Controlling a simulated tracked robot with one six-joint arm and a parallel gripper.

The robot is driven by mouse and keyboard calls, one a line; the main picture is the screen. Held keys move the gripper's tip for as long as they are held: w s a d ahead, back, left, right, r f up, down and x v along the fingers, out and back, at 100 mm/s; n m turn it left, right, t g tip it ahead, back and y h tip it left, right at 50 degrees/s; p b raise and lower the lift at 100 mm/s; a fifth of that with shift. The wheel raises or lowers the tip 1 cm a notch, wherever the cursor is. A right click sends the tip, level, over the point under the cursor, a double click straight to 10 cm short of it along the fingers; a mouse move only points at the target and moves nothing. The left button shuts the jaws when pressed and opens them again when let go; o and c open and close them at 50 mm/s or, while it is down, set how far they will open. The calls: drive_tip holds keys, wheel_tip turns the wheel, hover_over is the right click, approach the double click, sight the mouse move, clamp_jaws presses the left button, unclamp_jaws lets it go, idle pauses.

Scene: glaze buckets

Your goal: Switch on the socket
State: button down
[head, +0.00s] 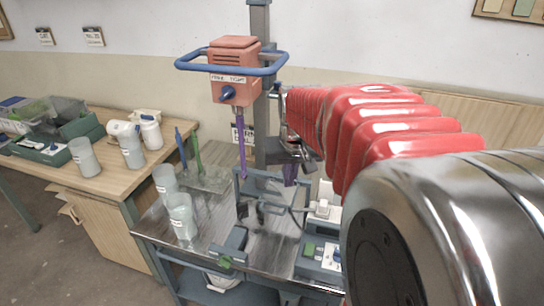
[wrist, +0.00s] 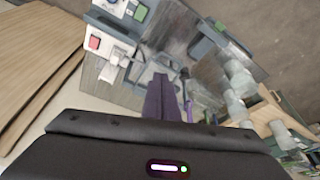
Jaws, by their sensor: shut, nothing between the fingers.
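The socket is a pale box partly hidden behind my arm in the head view, with a white plug (head: 322,209) at its front. In the wrist view the white socket (wrist: 107,45) shows at upper left, with a red switch (wrist: 94,43) on its face and the white plug (wrist: 117,57) with a cable beside it. My gripper (head: 291,174) is above the bench, left of and higher than the socket in the head view. Its purple fingers (wrist: 162,97) are together and empty, apart from the socket. The red switch is not visible in the head view.
An orange mixer (head: 235,85) with a blue handle bar stands on a grey column left of my gripper. A control box (head: 321,258) with a green button is at the bench front. White buckets (head: 181,215) stand at left. A wooden table (head: 104,185) is further left.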

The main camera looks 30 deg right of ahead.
drive_tip(key=d+f+m, duration=0.1)
drive_tip(key=d+f, duration=0.3)
drive_tip(key=d, duration=0.5)
drive_tip(key=s+d+f+m+g, duration=0.1)
drive_tip(key=d+f, duration=0.3)
drive_tip(key=d, duration=0.5)
drive_tip(key=d+f+m, duration=0.2)
drive_tip(key=d+f, duration=0.3)
drive_tip(key=d, duration=0.4)
drive_tip(key=shift+s+m+g, duration=0.25)
drive_tip(key=shift+m+g, duration=0.05)
drive_tip(key=shift+g, duration=0.1)
drive_tip(key=shift+f, duration=0.15)
drive_tip(key=f, duration=0.4)
drive_tip(key=w+d+f, duration=0.1)
drive_tip(key=f, duration=0.4)
drive_tip(key=d+f, duration=0.1)
drive_tip(key=f, duration=0.3)
drive_tip(key=shift+w+f, duration=0.3)
